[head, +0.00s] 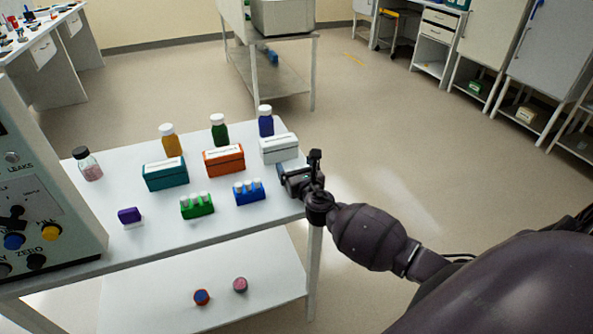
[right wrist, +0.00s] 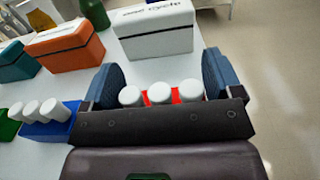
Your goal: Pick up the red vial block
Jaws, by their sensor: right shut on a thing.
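The red vial block (right wrist: 176,96) shows in the right wrist view as a strip of red around three white-capped vials. It sits between the two blue-grey fingers of my right gripper (right wrist: 160,82), which is shut on it. In the head view my right gripper (head: 298,178) is at the right edge of the white table, right of the blue vial block (head: 249,193). There the gripper hides the red block. I cannot tell whether the block touches the table. My left gripper is out of view.
A green vial block (head: 198,206), a purple item (head: 130,216), and teal (head: 165,175), orange (head: 224,161) and white (head: 279,148) boxes stand on the table (head: 165,240). Several bottles stand behind. A control panel (head: 40,190) is at the left. Open floor lies to the right.

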